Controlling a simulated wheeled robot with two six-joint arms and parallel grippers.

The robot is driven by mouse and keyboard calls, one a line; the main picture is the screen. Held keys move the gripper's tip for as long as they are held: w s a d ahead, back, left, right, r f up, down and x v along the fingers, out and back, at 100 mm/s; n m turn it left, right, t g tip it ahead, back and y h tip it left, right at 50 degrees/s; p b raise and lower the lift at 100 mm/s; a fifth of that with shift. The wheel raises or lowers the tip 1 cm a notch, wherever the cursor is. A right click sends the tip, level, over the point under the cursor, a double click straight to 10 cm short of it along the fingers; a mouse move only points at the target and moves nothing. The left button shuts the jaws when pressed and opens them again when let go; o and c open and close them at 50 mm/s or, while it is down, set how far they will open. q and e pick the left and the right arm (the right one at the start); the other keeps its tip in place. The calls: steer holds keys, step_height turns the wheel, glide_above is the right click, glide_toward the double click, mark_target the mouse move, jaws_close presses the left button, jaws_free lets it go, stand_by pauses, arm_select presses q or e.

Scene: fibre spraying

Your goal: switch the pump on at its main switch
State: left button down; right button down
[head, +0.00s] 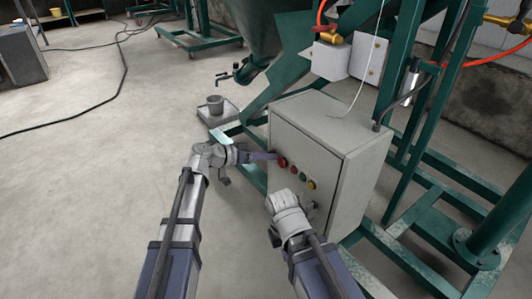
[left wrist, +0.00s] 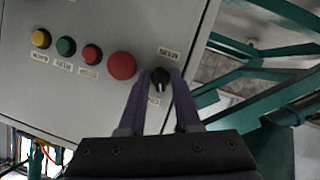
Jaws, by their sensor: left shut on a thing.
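The control box (head: 318,150) is a grey cabinet on the green machine frame. Its main switch (left wrist: 160,79) is a black rotary knob beside the large red button (left wrist: 121,66), with small labels above and below it. My left gripper (head: 272,156) reaches the upper left of the box front. In the left wrist view its two purple fingers (left wrist: 162,88) are shut on the knob, one on each side. In the head view the fingers hide the knob. My right gripper (head: 285,200) is close in front of the lower part of the box; its fingers cannot be made out.
Smaller red (left wrist: 91,54), green (left wrist: 66,46) and yellow (left wrist: 41,38) buttons sit in a row beyond the large red one. Green frame beams (head: 430,180) run right of the box. The floor at left is open, with a black cable.

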arm_select(q)
steer(key=shift+s+m+t+y, duration=0.15)
steer(key=shift+m+t+y, duration=0.6)
steer(key=shift+m, duration=0.75)
steer(key=c, duration=0.9)
jaws_free()
steer(key=shift+p, duration=0.3)
steer(key=shift+p+v, duration=1.45)
steer(key=shift+v, duration=2.45)
